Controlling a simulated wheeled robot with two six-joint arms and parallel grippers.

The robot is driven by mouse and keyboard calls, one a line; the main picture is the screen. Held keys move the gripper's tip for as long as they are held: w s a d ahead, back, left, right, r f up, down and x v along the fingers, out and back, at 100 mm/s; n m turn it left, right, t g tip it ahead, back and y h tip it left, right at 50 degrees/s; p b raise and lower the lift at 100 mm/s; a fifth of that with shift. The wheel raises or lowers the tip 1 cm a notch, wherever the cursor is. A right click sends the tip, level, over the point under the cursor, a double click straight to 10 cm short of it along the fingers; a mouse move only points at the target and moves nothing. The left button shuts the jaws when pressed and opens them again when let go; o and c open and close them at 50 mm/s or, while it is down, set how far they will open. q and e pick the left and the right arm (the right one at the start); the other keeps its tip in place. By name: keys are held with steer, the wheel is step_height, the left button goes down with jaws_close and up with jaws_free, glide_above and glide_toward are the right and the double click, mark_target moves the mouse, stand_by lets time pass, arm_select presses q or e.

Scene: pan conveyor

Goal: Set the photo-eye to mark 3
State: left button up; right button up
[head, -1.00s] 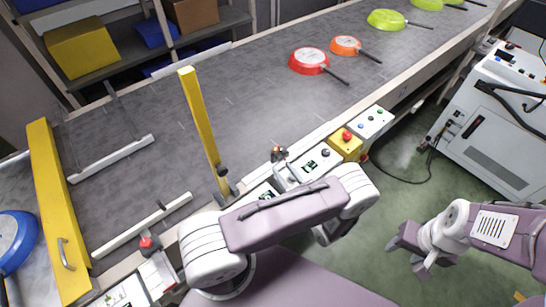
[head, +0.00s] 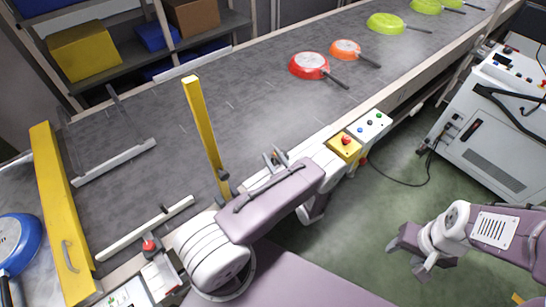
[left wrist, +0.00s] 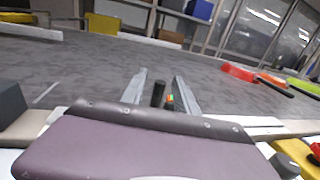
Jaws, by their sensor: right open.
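My left gripper (head: 275,156) is at the conveyor's near edge, largely hidden behind my left arm in the head view. In the left wrist view its two grey fingers (left wrist: 160,90) stand apart. Between them are a short dark post (left wrist: 158,92) and a small part with green and orange spots (left wrist: 170,99), which may be the photo-eye. I cannot tell whether the fingers touch them. No numbered marks can be read. My right gripper (head: 409,257) is open and empty above the green floor at the right.
Red (head: 309,66), orange (head: 346,49) and green pans lie on the grey conveyor belt (head: 260,100). A yellow post (head: 205,130) rises left of my left gripper. A yellow button box (head: 345,146) stands to its right. A blue pan (head: 18,243) lies past the yellow gate (head: 60,210).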

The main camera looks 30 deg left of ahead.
arm_select(q)
jaws_close()
stand_by(1.3)
